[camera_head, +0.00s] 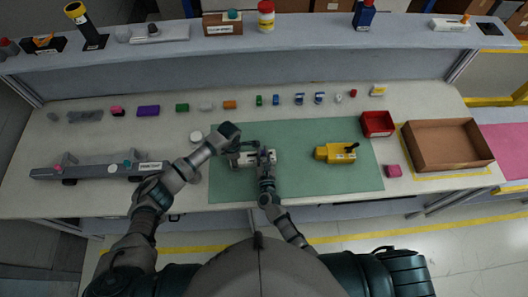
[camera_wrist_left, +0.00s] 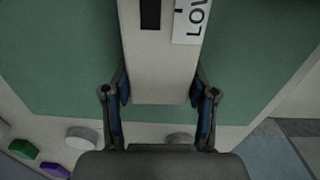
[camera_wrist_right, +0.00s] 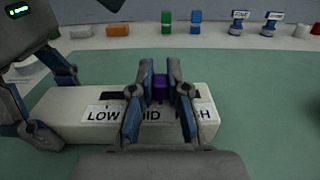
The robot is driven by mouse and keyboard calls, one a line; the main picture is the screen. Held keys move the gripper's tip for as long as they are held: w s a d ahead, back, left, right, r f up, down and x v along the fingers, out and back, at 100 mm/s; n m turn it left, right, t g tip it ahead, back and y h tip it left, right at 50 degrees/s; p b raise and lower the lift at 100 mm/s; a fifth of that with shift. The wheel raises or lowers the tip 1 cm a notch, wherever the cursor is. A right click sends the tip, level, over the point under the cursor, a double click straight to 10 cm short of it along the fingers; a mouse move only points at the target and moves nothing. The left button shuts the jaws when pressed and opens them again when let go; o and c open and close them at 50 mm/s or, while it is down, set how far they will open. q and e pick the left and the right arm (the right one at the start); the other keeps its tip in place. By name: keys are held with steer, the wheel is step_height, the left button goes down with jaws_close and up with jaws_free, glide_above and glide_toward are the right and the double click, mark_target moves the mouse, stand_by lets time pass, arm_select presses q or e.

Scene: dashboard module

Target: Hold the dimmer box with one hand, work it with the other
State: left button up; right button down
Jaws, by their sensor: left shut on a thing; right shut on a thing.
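The dimmer box (camera_head: 244,162) is a long white block on the green mat (camera_head: 225,190). In the right wrist view the box (camera_wrist_right: 65,128) carries LOW, MID and HIGH labels and a dark slot with a purple slider knob (camera_wrist_right: 160,88) at about MID. My left gripper (camera_head: 234,159) is shut on the box's left end, by the LOW label; in the left wrist view its fingers (camera_wrist_left: 160,98) lie along both sides of the box. My right gripper (camera_wrist_right: 160,85) is shut on the purple knob from above; in the head view it (camera_head: 265,160) partly hides the box.
A yellow device (camera_head: 333,153) with a black handle lies to the right on the mat. Beyond it are a red bin (camera_head: 377,123), a pink block (camera_head: 393,170) and a brown tray (camera_head: 447,166). A grey rail (camera_head: 95,172) lies left; several small parts line the back.

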mark_target(246, 157)
arm_select(q)
steer(key=shift+s+f, duration=0.1)
steer(key=shift+f, duration=0.05)
arm_select(e)
steer(key=a, duration=0.6)
steer(key=shift+s+a, duration=0.15)
arm_select(q)
steer(key=shift+d, duration=0.15)
arm_select(e)
steer(key=shift+s+a, duration=0.1)
steer(key=shift+a, duration=0.15)
steer(key=c, duration=1.1)
jaws_free()
steer(key=shift+f, duration=0.1)
steer(key=shift+a, duration=0.1)
arm_select(q)
steer(key=shift+a, duration=0.2)
arm_select(e)
steer(key=s, duration=0.8)
steer(key=s+d, duration=0.1)
steer(key=s, duration=0.3)
steer(key=shift+w, duration=0.1)
arm_select(q)
steer(key=o, duration=1.6)
arm_select(e)
steer(key=shift+a, duration=0.1)
arm_select(q)
steer(key=shift+o, duration=0.2)
steer(key=shift+w, duration=0.2)
